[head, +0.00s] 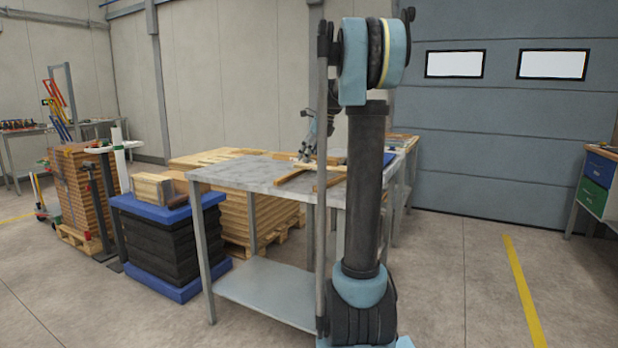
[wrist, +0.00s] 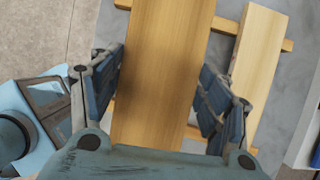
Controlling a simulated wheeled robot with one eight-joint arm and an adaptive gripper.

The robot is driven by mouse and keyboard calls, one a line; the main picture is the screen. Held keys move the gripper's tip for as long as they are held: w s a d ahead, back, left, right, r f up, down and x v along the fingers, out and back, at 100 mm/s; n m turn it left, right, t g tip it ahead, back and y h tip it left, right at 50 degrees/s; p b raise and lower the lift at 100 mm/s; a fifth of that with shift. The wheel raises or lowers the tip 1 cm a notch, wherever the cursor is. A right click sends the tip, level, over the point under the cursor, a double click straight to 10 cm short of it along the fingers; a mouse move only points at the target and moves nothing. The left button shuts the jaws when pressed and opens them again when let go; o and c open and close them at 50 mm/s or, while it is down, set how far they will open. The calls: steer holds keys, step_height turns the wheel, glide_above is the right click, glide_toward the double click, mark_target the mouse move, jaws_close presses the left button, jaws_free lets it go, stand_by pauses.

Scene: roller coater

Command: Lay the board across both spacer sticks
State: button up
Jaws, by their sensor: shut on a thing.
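A long light wooden board (wrist: 160,110) is between the fingers of my gripper (wrist: 160,65) in the wrist view, with the gripper shut on its two long edges. Below it a spacer stick (wrist: 228,26) runs crosswise near the top of the view. The other stick is mostly hidden by the board and my gripper. In the head view the two sticks, left (head: 292,177) and right (head: 331,183), lie on the grey table (head: 240,172). My gripper (head: 308,152) is over them, partly behind my arm. I cannot tell if the held board touches the sticks.
A second board (wrist: 260,50) lies across the sticks, right of the held one, with a narrow gap between. A blue-topped black stack (head: 160,240) stands left of the table. The table's left part is bare.

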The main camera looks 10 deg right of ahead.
steer(key=shift+f, duration=3.6)
steer(key=shift+s, duration=0.1)
steer(key=o, duration=1.3)
